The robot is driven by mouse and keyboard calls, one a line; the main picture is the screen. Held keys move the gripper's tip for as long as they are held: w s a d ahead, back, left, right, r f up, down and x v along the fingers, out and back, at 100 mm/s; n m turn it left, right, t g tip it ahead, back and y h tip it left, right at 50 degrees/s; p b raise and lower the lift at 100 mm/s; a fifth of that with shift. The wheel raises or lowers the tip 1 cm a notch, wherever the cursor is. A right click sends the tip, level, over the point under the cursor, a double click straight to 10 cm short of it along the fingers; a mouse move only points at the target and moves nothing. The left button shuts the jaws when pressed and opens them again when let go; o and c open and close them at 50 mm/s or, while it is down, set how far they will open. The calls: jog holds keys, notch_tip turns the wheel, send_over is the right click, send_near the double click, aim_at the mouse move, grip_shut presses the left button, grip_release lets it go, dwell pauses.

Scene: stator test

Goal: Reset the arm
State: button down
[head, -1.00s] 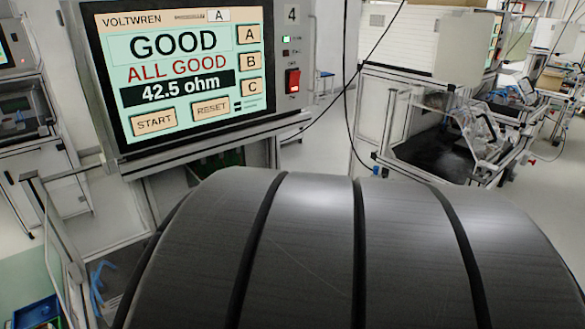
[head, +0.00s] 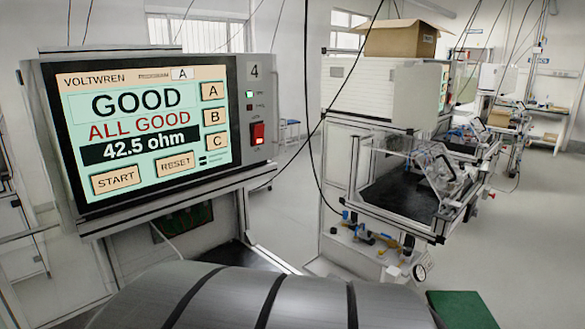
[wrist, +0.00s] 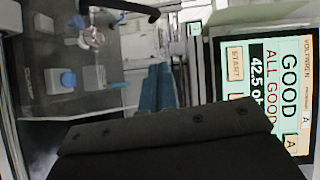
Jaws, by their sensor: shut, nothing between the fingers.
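My gripper (wrist: 158,88) shows in the wrist view as two blue fingers side by side, shut and empty, beyond its dark body. In the head view the gripper cannot be seen; a dark grey, banded link of my arm fills the bottom. The tester screen (head: 145,130) stands at the left and reads GOOD, ALL GOOD, 42.5 ohm. The screen also appears turned sideways at the right of the wrist view (wrist: 285,65). The gripper is apart from the screen.
A bench with a blue round part (wrist: 68,79) is at the upper left of the wrist view. A neighbouring workstation (head: 400,190) with a cardboard box (head: 402,40) on top stands right of centre. A green surface (head: 461,309) is at lower right. Open floor lies at right.

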jog(key=a, duration=0.6)
jog(key=w+a+f, duration=0.1)
jog(key=a, duration=0.2)
jog(key=shift+a, duration=0.4)
jog(key=shift+s+a+f, duration=0.15)
jog(key=shift+s+a, duration=0.6)
jog(key=shift+a, duration=0.25)
jog(key=shift+w+d, duration=0.55)
jog(key=shift+d, duration=0.15)
jog(key=d+r, duration=0.1)
jog(key=d, duration=0.8)
jog(key=shift+s, duration=0.2)
jog(key=shift+a, duration=0.25)
